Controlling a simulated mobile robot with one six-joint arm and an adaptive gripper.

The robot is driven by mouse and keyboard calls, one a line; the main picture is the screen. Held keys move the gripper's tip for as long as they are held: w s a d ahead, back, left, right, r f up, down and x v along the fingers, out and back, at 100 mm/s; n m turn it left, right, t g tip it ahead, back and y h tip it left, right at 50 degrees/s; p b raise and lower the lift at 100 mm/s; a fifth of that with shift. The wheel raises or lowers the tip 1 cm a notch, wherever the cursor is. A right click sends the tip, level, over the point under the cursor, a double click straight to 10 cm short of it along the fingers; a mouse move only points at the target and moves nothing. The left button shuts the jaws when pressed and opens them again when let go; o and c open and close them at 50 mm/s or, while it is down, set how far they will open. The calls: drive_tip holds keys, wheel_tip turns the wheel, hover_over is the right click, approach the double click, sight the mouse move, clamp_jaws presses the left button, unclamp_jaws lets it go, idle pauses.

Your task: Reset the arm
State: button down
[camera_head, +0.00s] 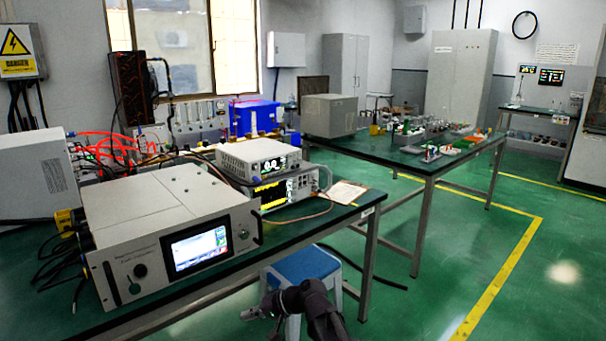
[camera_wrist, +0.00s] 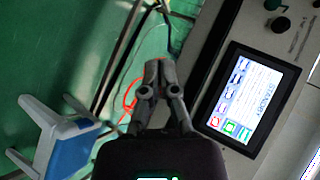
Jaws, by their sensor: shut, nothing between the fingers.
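My gripper (camera_head: 256,312) is low in front of the bench in the head view, beside the blue stool, with my dark arm reaching up from the bottom edge. In the wrist view its fingers (camera_wrist: 158,68) meet at the tips, shut and empty. The microwave generator (camera_head: 160,205) is a grey box on the near bench with a lit touchscreen (camera_head: 199,249) and a black knob on its front. In the wrist view the screen (camera_wrist: 241,98) shows tilted, to the right of the fingers. The gripper appears apart from the panel.
A blue-topped stool (camera_head: 300,262) stands under the near bench's front edge (camera_head: 345,222); it also shows left in the wrist view (camera_wrist: 72,148). Stacked instruments (camera_head: 262,158) sit behind the generator. A second table (camera_head: 425,165) stands farther back. Green floor to the right is open.

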drive_tip(key=s+d+f+h, duration=0.3)
drive_tip(key=d+h, duration=0.1)
drive_tip(key=d, duration=0.6)
drive_tip(key=s+d+f+m+g+h, duration=0.1)
drive_tip(key=s+d+f+h, duration=0.25)
drive_tip(key=d, duration=0.75)
drive_tip(key=s+d+f+h, duration=0.2)
drive_tip(key=d+h, duration=0.3)
drive_tip(key=d, duration=0.5)
wheel_tip(320, 180, up, 25)
drive_tip(key=p, duration=2.6)
drive_tip(key=shift+r, duration=0.2)
drive_tip(key=c, duration=1.4)
unclamp_jaws()
